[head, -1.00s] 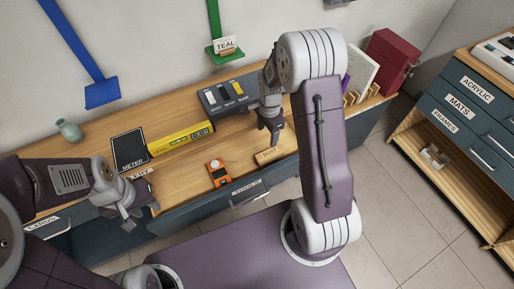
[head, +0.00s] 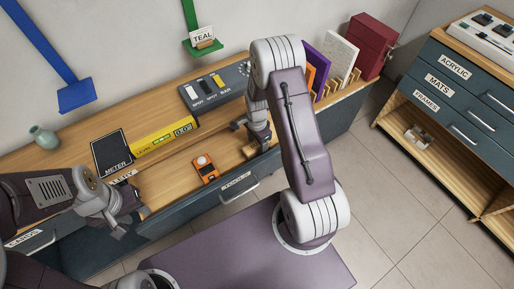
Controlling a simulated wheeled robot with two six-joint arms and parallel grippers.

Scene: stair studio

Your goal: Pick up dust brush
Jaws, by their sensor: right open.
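The dust brush is probably the small light wooden block (head: 249,151) on the workbench, partly hidden by my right arm; its label cannot be read now. My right gripper (head: 252,133) is open, just above and behind the block in the picture. Its fingers are partly hidden by my arm, and I cannot tell whether they touch the block. My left gripper (head: 127,222) is open and empty near the bench's front left edge, well away from the block.
An orange handheld device (head: 205,168) lies left of the block. A yellow level (head: 165,138), a black METER panel (head: 112,153) and a switch box (head: 214,88) sit behind it. Upright boards (head: 338,58) and a red box (head: 371,46) stand right of my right arm.

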